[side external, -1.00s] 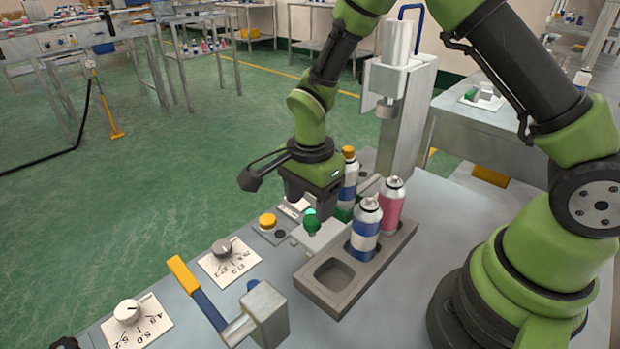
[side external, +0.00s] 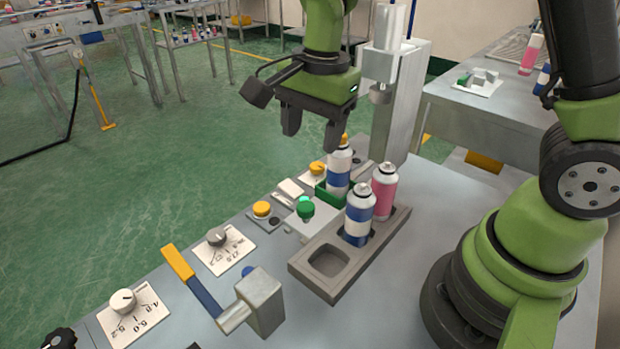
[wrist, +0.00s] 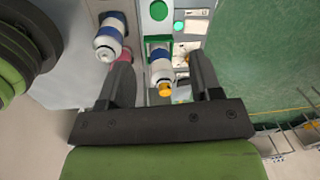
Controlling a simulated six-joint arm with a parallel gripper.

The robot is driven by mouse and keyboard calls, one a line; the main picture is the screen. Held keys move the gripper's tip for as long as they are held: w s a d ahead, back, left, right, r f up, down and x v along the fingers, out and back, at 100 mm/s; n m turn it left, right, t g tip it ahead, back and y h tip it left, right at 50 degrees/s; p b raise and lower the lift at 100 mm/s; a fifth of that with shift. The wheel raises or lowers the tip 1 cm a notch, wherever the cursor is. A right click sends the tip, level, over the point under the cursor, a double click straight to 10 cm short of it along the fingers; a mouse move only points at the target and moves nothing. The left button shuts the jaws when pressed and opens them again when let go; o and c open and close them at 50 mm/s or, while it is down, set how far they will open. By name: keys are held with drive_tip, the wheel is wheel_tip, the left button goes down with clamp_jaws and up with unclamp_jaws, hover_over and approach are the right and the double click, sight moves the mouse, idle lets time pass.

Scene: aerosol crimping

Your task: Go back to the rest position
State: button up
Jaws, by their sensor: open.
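My gripper (side external: 312,135) is open and empty, raised above the bench in the side view. Below it, a blue and white can with an orange cap (side external: 339,168) stands upright in a green holder (side external: 327,196). In the wrist view this can (wrist: 160,70) shows between and beyond my two open fingers (wrist: 158,75). The fingers look clear of it.
A grey rack (side external: 314,278) holds a blue and white can (side external: 359,215) and a pink can (side external: 384,190); its front pocket is empty. A press column (side external: 405,105) stands behind. A yellow-handled lever (side external: 178,262), dials and buttons line the front bench edge.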

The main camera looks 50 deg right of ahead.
drive_tip(key=s+d+r+n+t+y, duration=0.1)
drive_tip(key=s+r+n+t, duration=0.5)
drive_tip(key=s+r+n, duration=0.5)
drive_tip(key=shift+s+d+r+n+y, duration=0.3)
drive_tip(key=shift+s+r+n, duration=0.15)
drive_tip(key=shift+s, duration=1.7)
